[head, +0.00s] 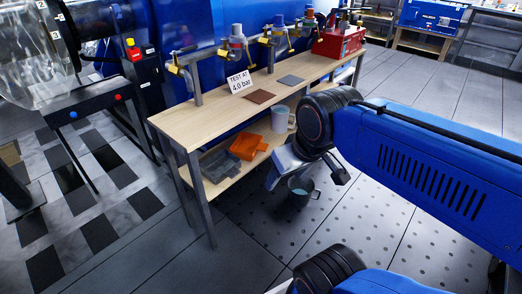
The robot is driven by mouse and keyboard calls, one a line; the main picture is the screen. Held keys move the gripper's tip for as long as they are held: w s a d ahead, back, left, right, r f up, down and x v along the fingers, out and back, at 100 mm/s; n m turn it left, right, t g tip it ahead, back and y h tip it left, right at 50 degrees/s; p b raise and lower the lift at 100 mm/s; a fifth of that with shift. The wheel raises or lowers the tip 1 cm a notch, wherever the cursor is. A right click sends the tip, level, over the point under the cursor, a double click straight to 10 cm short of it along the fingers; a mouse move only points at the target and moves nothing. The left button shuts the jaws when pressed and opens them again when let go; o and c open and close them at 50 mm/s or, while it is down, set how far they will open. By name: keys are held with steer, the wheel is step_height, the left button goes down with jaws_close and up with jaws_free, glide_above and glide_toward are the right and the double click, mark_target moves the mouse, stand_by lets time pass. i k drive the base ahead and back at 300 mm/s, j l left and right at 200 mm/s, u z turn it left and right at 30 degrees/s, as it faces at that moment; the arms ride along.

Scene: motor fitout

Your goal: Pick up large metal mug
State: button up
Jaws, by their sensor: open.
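A dark grey mug-like vessel (300,195) with a pale teal inside shows just below my gripper, over the floor in front of the bench. A lighter grey-teal cylindrical vessel (280,119) stands on the bench's lower shelf, behind my wrist. I cannot tell for sure which is the large metal mug. My gripper (306,181) points down and is open, its dark fingers spread to the left and right above the dark vessel. Whether they touch it is unclear. My arm comes in from the right.
The wooden bench (178,119) carries valves, a sign (239,82), two flat plates and a red toolbox (339,40). Its lower shelf holds an orange bin (248,146) and a grey bin (220,162).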

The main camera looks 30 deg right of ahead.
mark_target(301, 190)
steer(key=i+j, duration=0.55)
steer(key=j, duration=0.15)
steer(key=j+z, duration=0.1)
steer(key=z, duration=0.35)
steer(key=i+j+z, duration=0.1)
steer(key=z, duration=0.35)
steer(key=j+z, duration=0.1)
steer(key=z, duration=1.3)
